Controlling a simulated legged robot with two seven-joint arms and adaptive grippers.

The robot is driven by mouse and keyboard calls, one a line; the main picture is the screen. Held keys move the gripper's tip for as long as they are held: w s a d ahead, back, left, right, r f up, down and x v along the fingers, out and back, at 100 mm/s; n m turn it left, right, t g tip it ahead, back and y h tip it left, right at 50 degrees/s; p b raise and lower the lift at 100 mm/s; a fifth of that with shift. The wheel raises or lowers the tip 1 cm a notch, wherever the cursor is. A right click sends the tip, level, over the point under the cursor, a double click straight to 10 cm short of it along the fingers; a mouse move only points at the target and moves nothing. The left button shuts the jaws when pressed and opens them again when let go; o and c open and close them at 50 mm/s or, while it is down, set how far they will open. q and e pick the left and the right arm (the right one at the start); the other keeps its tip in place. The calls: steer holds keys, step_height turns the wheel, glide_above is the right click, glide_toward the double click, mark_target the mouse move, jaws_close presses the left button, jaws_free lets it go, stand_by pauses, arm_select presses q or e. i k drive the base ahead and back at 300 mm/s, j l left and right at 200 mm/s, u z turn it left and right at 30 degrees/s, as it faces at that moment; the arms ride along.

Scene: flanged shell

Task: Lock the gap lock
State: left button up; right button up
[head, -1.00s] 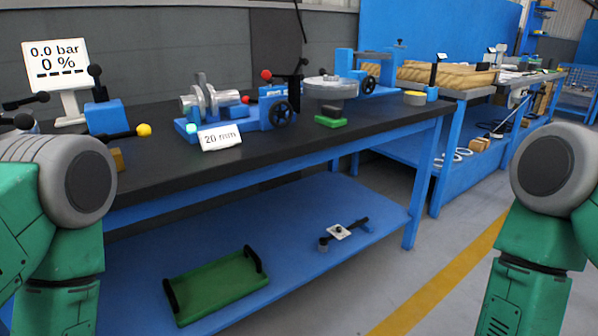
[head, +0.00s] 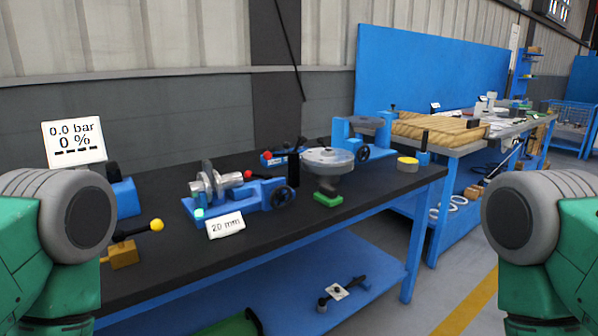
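A blue fixture (head: 248,197) with a handwheel (head: 283,196) stands on the black workbench. Silver flanged discs (head: 209,179) sit at its left end, and a small red knob (head: 248,174) shows at its middle. A white card reading 20 mm (head: 226,226) stands at its front. I cannot tell for certain which part is the gap lock. Both grippers are out of view; only my green and grey arm links show at the lower left and right edges, well apart from the fixture.
A display (head: 73,144) reads 0.0 bar and 0 %. A yellow-knobbed lever (head: 138,230) stands at the left. A round metal plate (head: 328,160) on a stand is right of the fixture. The bench's front strip (head: 300,228) is clear. A second bench is behind right.

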mark_target(248, 174)
steer(key=k+j+u, duration=0.1)
steer(key=k, duration=0.2)
steer(key=k+j+u, duration=0.1)
steer(key=k, duration=0.25)
steer(key=i+l, duration=0.5)
steer(key=i, duration=0.2)
steer(key=i+l+u, duration=0.1)
steer(key=i+l, duration=0.4)
steer(key=i, duration=0.2)
steer(key=i+l, duration=0.55)
steer(key=i+u, duration=0.05)
steer(key=i, duration=0.05)
